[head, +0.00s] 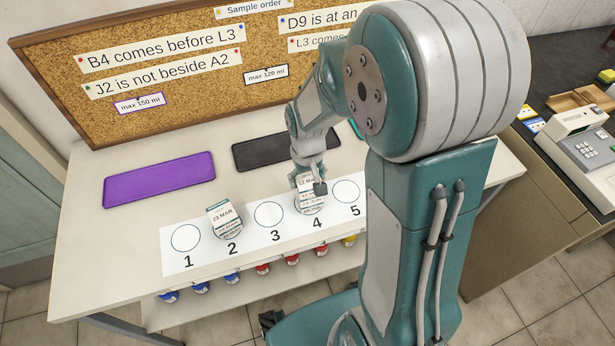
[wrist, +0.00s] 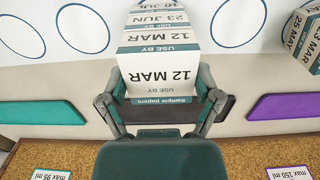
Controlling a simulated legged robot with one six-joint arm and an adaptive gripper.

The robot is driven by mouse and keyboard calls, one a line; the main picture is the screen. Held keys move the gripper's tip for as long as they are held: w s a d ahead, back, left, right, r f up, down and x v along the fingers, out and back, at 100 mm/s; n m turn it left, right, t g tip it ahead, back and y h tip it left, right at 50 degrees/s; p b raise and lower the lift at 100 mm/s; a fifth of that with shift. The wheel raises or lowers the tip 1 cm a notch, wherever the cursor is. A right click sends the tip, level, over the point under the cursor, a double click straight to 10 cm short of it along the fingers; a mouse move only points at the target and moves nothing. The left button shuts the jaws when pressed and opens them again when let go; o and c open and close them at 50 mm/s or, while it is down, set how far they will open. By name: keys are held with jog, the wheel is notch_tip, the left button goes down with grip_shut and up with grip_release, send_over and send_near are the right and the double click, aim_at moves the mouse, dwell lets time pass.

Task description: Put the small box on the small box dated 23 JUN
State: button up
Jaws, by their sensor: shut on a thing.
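My gripper (head: 307,184) is above circle 4 on the white strip. In the wrist view my gripper (wrist: 160,96) is shut on the small box (wrist: 160,68) marked 12 MAR, with a finger on each side. This box is white with teal bands, and it also shows between the fingers in the head view (head: 306,181). Directly below it is the small box dated 23 JUN (wrist: 160,19), lined up with it. Below that a 10 JUN label (wrist: 158,4) shows. I cannot tell whether the held box touches the 23 JUN box.
Another stack (head: 224,219) stands on circle 2, its top marked 23 MAR. Circles 1 (head: 186,238), 3 (head: 269,215) and 5 (head: 346,191) are empty. A purple tray (head: 160,180) and a black tray (head: 262,151) lie behind the strip, before the cork board (head: 180,60).

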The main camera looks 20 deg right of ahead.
aim_at(307, 178)
jog(key=o, duration=0.9)
jog(key=shift+f, duration=0.1)
notch_tip(307, 178, up, 11)
jog(key=shift+s+r+t, duration=0.95)
jog(key=shift+s+r, duration=0.65)
jog(key=shift+s, duration=0.75)
jog(key=shift+s+r+t, duration=0.9)
jog(key=shift+s+r, duration=0.75)
jog(key=shift+s, duration=0.75)
jog(key=shift+s+r+t, duration=0.95)
jog(key=shift+s+r, duration=0.65)
jog(key=shift+s, duration=0.75)
